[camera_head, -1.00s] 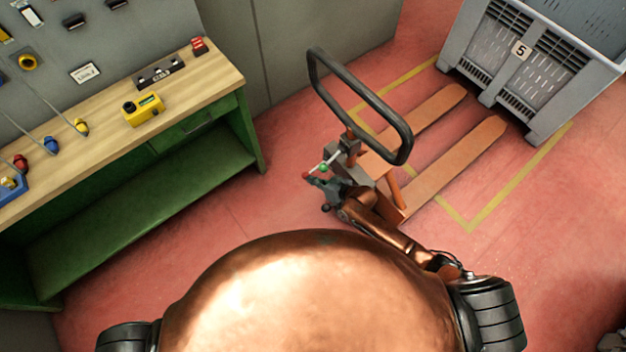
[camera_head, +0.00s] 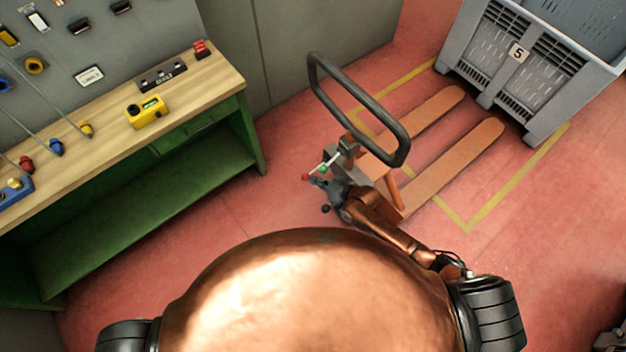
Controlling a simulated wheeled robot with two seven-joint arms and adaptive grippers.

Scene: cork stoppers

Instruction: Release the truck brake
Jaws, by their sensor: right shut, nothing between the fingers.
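The orange pallet truck (camera_head: 445,163) stands on the red floor, with its two forks pointing to the upper right. Its black loop handle (camera_head: 362,103) rises above the near end. By the handle's base is a small lever bar with a red knob (camera_head: 306,177) at one end and a green part (camera_head: 323,168). My right gripper (camera_head: 325,184) is at this lever bar, just below the green part. It is shut with nothing held; whether it touches the bar cannot be told. My left gripper is not in view.
A grey crate marked 5 (camera_head: 519,52) stands beyond the forks. A green workbench (camera_head: 190,175) with a wooden top is at the left, carrying a yellow device (camera_head: 147,112) and several tools. Red floor between bench and truck is clear.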

